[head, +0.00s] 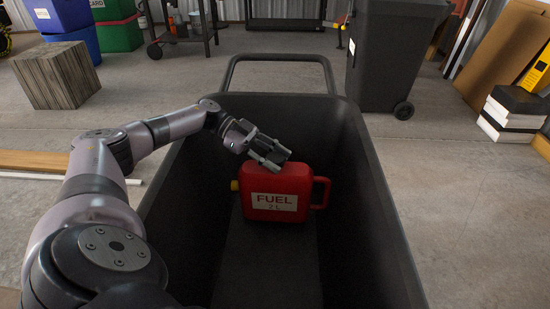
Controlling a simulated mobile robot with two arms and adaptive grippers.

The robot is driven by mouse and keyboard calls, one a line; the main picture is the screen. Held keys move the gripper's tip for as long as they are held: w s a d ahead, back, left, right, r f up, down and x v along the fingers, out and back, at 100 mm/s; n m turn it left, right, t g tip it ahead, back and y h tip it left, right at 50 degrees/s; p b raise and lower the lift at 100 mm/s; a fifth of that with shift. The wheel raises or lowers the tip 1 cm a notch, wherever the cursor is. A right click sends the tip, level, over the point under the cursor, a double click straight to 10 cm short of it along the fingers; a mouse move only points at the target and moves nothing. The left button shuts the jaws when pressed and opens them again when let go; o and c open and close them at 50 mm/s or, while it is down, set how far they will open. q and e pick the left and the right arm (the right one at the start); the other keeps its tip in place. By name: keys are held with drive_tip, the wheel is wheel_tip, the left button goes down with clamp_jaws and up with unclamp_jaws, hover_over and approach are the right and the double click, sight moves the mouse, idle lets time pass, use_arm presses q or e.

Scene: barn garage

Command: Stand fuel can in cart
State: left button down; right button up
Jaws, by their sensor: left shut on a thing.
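The red fuel can (275,192) is inside the black cart (363,165), towards its far end. Its white label faces me with the lettering level. A yellow cap (234,185) sticks out at its left and a red loop handle (322,192) is at its right. My left gripper (270,157) reaches in over the cart's left wall and is shut on the can's top edge. The fingertips are partly hidden, and I cannot tell whether the can's underside touches the cart floor. My right gripper is not in view.
The cart's push handle (279,58) arches beyond its far rim. A dark wheeled bin (391,50) stands behind at the right. A wooden block (56,75) and stacked bins (68,20) are at the far left. The near cart floor (262,270) is clear.

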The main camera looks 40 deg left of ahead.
sight(252, 161)
use_arm(q)
drive_tip(key=shift+f, duration=0.55)
drive_tip(key=c, duration=1)
unclamp_jaws()
drive_tip(key=shift+c, duration=0.2)
drive_tip(key=shift+r, duration=0.1)
drive_tip(key=p+v, duration=0.1)
drive_tip(key=v, duration=0.3)
drive_tip(key=r+p+v, duration=0.1)
drive_tip(key=v, duration=0.3)
drive_tip(key=shift+d, duration=0.25)
